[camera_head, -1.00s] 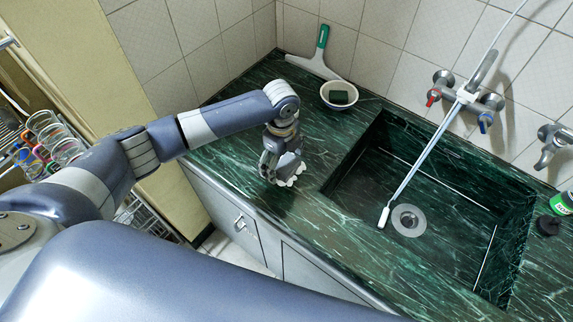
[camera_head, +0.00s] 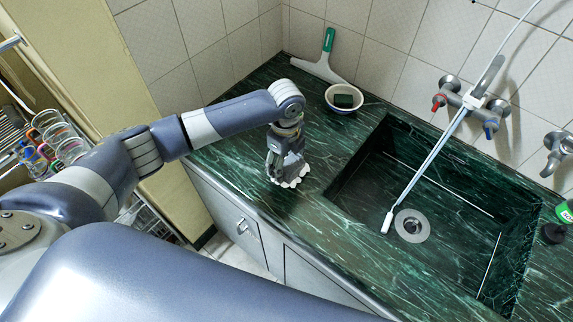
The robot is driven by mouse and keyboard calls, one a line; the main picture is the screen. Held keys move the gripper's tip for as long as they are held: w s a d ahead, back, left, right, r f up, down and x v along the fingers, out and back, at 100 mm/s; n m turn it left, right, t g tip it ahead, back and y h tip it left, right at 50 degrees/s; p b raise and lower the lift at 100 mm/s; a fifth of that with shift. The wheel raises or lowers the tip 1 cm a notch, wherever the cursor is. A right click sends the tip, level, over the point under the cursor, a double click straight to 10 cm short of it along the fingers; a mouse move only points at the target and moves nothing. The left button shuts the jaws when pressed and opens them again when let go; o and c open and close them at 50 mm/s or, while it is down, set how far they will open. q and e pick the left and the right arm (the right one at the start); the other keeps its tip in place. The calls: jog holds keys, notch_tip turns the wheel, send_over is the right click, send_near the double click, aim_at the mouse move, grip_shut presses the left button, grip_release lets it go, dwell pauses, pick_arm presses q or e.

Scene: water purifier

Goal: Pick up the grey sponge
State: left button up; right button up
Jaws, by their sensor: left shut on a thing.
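My left gripper (camera_head: 287,165) points down over the green marble counter, left of the sink. It is shut on a pale grey sponge (camera_head: 290,181) with a scalloped edge, which shows around the fingertips. The gripper hides much of the sponge. I cannot tell whether the sponge still touches the counter. My right gripper is not in view.
The sink (camera_head: 365,200) lies right of the gripper, with a long spout over it. A bowl (camera_head: 344,108) with a dark green sponge (camera_head: 343,101) and a squeegee (camera_head: 322,68) stand behind. The counter (camera_head: 235,135) left of the gripper is bare.

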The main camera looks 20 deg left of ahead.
pick_arm(q)
notch_tip(320, 180, up, 2)
jog(key=shift+s+r+b, duration=0.1)
jog(key=shift+r+b, duration=0.15)
jog(key=shift+b, duration=0.2)
jog(key=s+d+r+b, duration=0.1)
jog(key=s+b, duration=0.1)
jog(key=s, duration=1.3)
jog(key=shift+s+d+r, duration=0.15)
jog(key=shift+s+r, duration=0.15)
jog(key=shift+s, duration=0.1)
jog(key=shift+o, duration=0.6)
